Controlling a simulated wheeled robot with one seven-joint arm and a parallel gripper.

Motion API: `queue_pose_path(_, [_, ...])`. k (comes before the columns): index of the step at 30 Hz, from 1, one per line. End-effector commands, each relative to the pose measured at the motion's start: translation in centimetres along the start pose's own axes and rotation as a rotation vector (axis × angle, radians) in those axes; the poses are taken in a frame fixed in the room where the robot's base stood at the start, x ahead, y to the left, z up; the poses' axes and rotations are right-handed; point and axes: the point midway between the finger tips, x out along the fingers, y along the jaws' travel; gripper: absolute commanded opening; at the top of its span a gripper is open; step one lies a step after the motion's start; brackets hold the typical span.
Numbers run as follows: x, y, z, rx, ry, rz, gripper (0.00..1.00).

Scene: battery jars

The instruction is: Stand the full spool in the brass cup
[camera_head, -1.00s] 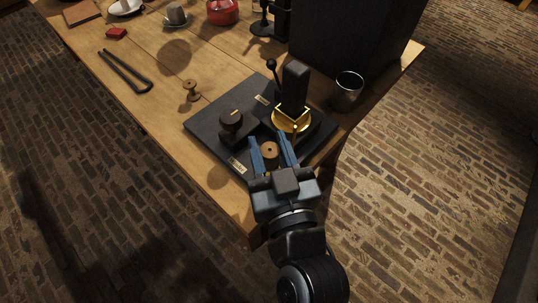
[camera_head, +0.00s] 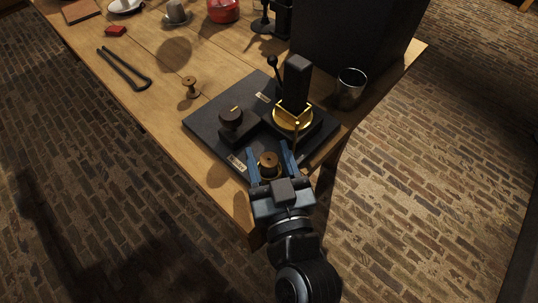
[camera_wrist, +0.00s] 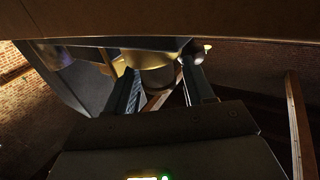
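The full spool (camera_head: 268,160), brown with a dark centre hole in its top, stands upright at the near edge of the dark board. In the wrist view a rounded brass-coloured body (camera_wrist: 157,77) shows between the fingers.
A dark board (camera_head: 211,120) carries a dark knobbed block (camera_head: 232,124), a brass dish (camera_head: 292,119) and an upright black post (camera_head: 297,82). A metal cup (camera_head: 350,88) stands right. A slimmer spool (camera_head: 190,86) and black tongs (camera_head: 124,69) lie left on open table.

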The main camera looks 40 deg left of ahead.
Motion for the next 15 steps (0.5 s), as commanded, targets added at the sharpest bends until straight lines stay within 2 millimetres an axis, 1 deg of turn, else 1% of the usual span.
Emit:
queue_pose_path(1, [0.0,0.0,-0.01,0.0,0.0,0.0,0.58])
queue_pose_path(3, [0.0,0.0,-0.02,0.0,0.0,0.0,0.64])
queue_pose_path(10, [0.0,0.0,-0.07,0.0,0.0,0.0,0.64])
queue_pose_path(13, [0.0,0.0,-0.43,0.0,0.0,0.0,0.64])
queue_pose_path(15, [-0.68,-0.02,-0.05,0.001,-0.001,0.0,0.64])
